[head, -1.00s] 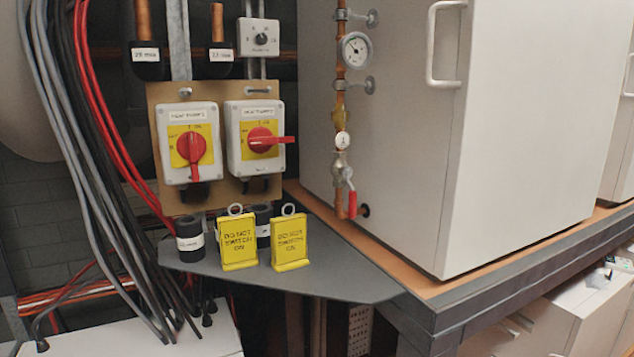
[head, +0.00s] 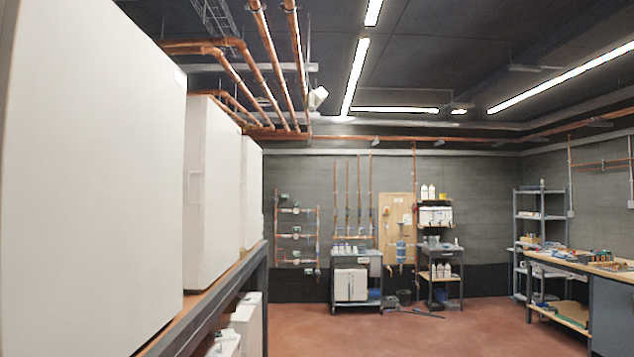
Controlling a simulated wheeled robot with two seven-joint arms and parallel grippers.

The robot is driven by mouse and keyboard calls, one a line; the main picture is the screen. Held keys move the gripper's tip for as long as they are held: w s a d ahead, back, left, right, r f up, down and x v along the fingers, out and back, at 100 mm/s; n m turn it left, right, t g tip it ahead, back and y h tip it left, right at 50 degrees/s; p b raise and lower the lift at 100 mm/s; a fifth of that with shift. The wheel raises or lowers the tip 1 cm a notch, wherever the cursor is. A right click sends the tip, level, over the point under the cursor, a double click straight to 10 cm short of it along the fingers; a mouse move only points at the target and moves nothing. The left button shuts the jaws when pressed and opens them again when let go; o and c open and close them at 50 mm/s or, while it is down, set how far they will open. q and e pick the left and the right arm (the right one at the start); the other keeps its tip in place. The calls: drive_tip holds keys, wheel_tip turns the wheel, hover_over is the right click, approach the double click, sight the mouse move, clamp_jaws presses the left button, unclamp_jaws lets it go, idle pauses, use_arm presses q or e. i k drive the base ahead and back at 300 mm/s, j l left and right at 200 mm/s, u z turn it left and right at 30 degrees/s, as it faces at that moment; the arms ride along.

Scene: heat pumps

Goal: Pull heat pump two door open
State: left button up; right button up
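Several white heat pump cabinets stand in a row along the left. The nearest cabinet (head: 95,180) fills the left edge, a second cabinet (head: 212,190) stands behind it, and a third cabinet (head: 250,190) is farther back. I cannot tell from this view which one is number two. The second cabinet shows a handle (head: 194,187) on its face, and no door in view stands open. Neither of my grippers is in view.
The cabinets rest on a dark-framed bench (head: 255,290) with a wooden top. Red floor (head: 400,330) is open to the right. A workbench (head: 570,275) stands at the right, and a wheeled trolley (head: 357,285) by the back wall.

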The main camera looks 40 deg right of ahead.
sight(219, 202)
drive_tip(key=z, duration=1)
drive_tip(key=i+l, duration=0.2)
drive_tip(key=i+l+u, duration=0.1)
drive_tip(key=i, duration=0.35)
drive_tip(key=l, duration=0.1)
